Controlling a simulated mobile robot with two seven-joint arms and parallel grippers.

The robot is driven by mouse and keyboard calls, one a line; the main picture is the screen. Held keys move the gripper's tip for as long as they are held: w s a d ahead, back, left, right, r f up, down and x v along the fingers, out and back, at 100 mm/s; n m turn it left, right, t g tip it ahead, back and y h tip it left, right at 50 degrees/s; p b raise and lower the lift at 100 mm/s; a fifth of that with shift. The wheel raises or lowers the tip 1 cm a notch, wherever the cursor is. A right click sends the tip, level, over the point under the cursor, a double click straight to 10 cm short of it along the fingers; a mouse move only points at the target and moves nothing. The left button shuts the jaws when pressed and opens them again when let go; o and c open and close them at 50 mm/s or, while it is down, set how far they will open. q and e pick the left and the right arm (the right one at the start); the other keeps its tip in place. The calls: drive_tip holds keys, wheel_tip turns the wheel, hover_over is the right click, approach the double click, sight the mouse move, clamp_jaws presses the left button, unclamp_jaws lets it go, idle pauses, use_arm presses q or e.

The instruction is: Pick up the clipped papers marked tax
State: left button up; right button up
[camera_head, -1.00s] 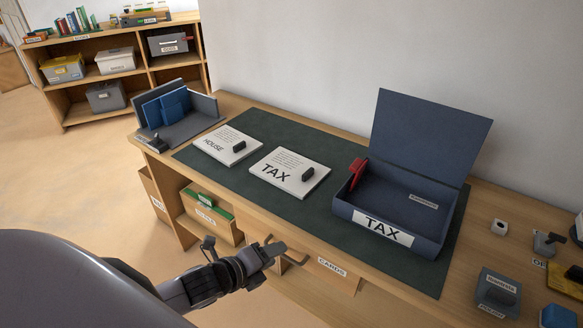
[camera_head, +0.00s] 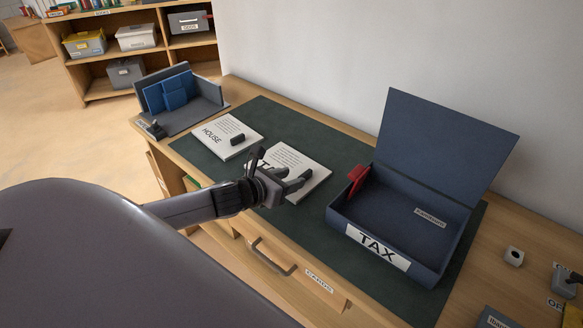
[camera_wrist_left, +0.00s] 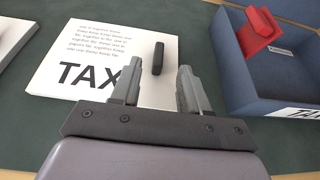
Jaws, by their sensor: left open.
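The clipped papers marked TAX (camera_head: 312,163) lie flat on the dark green desk mat, with a black clip on top. They also show in the left wrist view (camera_wrist_left: 100,50), where the clip (camera_wrist_left: 158,58) stands upright in the picture. My left gripper (camera_head: 280,166) is open and empty above the near part of these papers, hiding much of the word TAX in the head view. In the left wrist view its fingers (camera_wrist_left: 158,88) are apart, with the clip just beyond their tips. My right gripper is not in view.
The papers marked HOUSE (camera_head: 222,136) lie to the left. An open blue box labelled TAX (camera_head: 350,222) with a red clip (camera_head: 357,176) stands to the right, lid raised. A grey organizer (camera_head: 205,108) with blue folders stands at the far left. The drawer handle (camera_head: 268,260) juts out in front.

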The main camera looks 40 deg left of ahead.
sight(304, 174)
use_arm(q)
drive_tip(key=shift+x, duration=2.85)
clamp_jaws()
